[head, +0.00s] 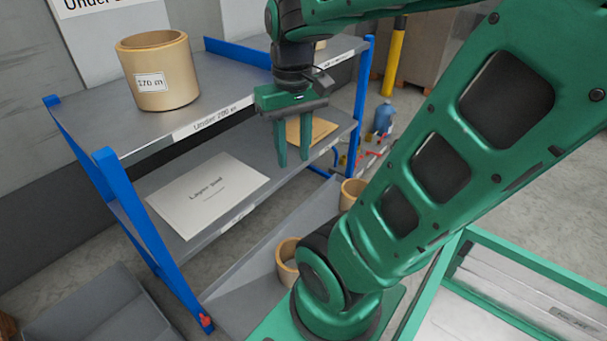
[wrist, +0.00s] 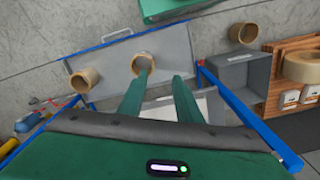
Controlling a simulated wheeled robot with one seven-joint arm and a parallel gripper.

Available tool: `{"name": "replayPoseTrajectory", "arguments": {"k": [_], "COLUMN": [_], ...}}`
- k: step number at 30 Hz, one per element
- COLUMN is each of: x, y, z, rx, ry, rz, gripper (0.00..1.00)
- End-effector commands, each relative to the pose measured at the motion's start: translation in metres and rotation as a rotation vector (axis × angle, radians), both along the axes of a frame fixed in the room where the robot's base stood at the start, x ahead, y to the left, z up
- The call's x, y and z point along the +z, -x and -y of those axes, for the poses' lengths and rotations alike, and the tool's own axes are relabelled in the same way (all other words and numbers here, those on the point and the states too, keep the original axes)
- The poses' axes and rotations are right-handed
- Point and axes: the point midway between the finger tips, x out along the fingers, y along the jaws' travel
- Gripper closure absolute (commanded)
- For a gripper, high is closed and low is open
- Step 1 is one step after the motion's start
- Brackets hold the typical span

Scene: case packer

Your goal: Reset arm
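My green arm reaches up and across the right half of the head view. My gripper (head: 293,158) hangs with its fingers pointing down, in front of the blue-posted shelf rack (head: 205,248). Its two fingers are apart with nothing between them. In the wrist view, my gripper (wrist: 160,95) also shows two separated green fingers, with the floor and the lower rack behind them.
A cardboard roll (head: 158,75) labelled 170 m stands on the top shelf. A white layer pad sheet (head: 207,194) lies on the middle shelf. Smaller rolls (head: 287,262) sit low down. A yellow post (head: 395,58) stands behind; a green-framed table (head: 520,322) is at lower right.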

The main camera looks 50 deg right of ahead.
Motion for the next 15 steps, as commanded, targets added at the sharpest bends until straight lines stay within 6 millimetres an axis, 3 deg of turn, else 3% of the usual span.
{"name": "replayPoseTrajectory", "arguments": {"k": [3, 6, 15], "x": [-0.026, -0.037, -0.040], "y": [0.032, 0.044, 0.047], "z": [-0.007, -0.009, -0.009], "rx": [-0.097, -0.140, -0.151], "ry": [-0.005, -0.006, -0.007], "rz": [-0.001, -0.003, -0.004], "gripper": [0.69, 0.69, 0.69]}}
